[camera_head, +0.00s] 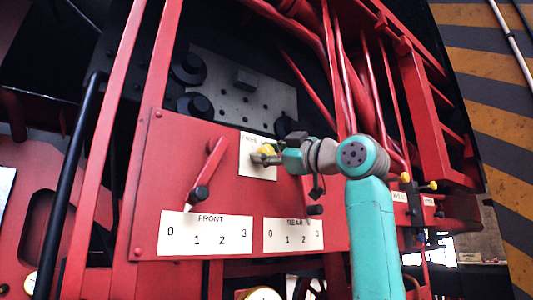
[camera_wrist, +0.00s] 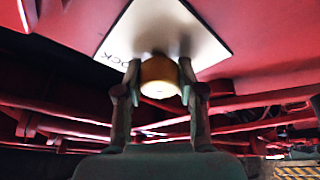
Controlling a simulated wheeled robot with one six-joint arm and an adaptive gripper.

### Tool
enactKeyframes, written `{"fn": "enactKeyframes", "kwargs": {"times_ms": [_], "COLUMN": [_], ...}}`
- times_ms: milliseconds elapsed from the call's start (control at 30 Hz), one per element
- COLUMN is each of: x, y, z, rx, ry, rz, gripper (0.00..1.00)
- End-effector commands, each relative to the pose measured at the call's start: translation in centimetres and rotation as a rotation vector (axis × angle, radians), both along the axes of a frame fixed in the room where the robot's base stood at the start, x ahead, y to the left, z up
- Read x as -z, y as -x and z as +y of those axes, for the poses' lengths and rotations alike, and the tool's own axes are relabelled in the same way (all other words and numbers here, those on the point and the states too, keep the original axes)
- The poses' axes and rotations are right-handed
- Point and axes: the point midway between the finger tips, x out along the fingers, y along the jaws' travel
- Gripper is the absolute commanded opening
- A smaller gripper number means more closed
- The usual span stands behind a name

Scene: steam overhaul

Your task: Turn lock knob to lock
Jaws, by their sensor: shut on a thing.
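The lock knob (camera_wrist: 160,76) is a yellow round knob on a white label plate (camera_wrist: 205,35). Part of the word "LOCK" shows on the plate in the wrist view. My gripper (camera_wrist: 160,88) is shut on the knob, with one finger on each side of it. In the head view the knob (camera_head: 267,149) shows as a small yellow patch behind my gripper (camera_head: 258,157), on the white plate (camera_head: 256,170) at the upper right of the red panel. The knob's turn angle cannot be told.
The red panel (camera_head: 150,225) carries a FRONT lever (camera_head: 206,172) above its 0 to 3 scale (camera_head: 205,234) and a REAR scale (camera_head: 293,234). Black round fittings (camera_head: 188,68) stick out above. Red pipes (camera_head: 340,60) run close behind my arm. A striped wall (camera_head: 485,70) stands at the right.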

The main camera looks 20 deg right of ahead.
Motion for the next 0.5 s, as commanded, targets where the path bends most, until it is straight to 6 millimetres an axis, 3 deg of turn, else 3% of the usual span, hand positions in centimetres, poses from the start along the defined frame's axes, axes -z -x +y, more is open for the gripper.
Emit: {"fn": "enactKeyframes", "kwargs": {"times_ms": [500], "x": [-0.04], "y": [0.03], "z": [0.11], "rx": [-0.002], "ry": [-0.342], "rz": [0.109], "gripper": [0.03]}}
